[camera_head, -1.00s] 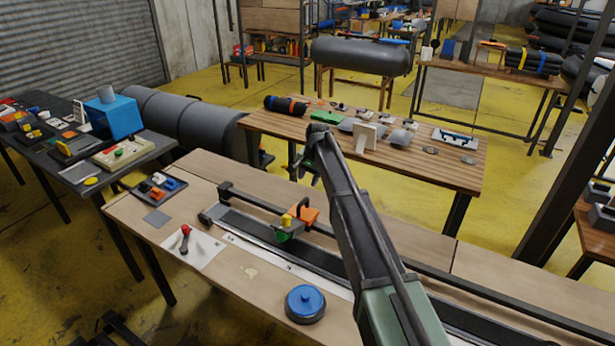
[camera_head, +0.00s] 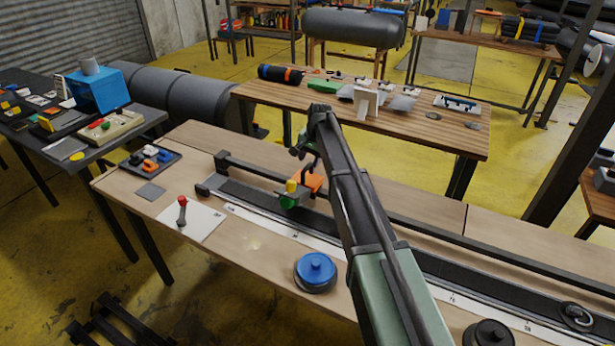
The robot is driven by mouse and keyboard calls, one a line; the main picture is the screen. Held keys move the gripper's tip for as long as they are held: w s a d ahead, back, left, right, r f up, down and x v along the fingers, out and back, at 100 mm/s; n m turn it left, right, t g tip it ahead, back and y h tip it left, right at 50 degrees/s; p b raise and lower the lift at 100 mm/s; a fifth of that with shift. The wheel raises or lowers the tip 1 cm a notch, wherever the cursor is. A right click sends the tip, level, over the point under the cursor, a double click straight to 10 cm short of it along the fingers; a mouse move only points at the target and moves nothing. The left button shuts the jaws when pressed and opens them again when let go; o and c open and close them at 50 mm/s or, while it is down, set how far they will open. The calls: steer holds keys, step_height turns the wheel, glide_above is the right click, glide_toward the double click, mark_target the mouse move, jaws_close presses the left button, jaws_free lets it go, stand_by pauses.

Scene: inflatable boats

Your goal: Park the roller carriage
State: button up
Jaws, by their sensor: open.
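The roller carriage (camera_head: 310,182), an orange block with a yellow knob (camera_head: 291,186) and a green roller (camera_head: 290,202), sits on the long dark rail (camera_head: 262,205) across the wooden bench. My gripper (camera_head: 305,152) is at the end of my dark arm, above and just behind the carriage in the picture. It is open; its fingers are small and partly hidden by my arm, and I cannot tell whether they touch the carriage. A white scale strip (camera_head: 265,222) runs along the front of the rail.
A red-knobbed lever (camera_head: 182,210) stands on a white plate front left. A blue round lidded pot (camera_head: 315,271) stands in front of the rail. A tray of small coloured parts (camera_head: 150,159) is at the left end. Behind is another laden table (camera_head: 420,130).

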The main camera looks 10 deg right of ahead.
mark_target(308, 166)
steer(key=f, duration=0.1)
steer(key=f+b, duration=0.1)
steer(key=f, duration=0.1)
steer(key=shift+w+a, duration=0.2)
steer(key=shift+a, duration=0.05)
steer(key=shift+r, duration=0.2)
jaws_close()
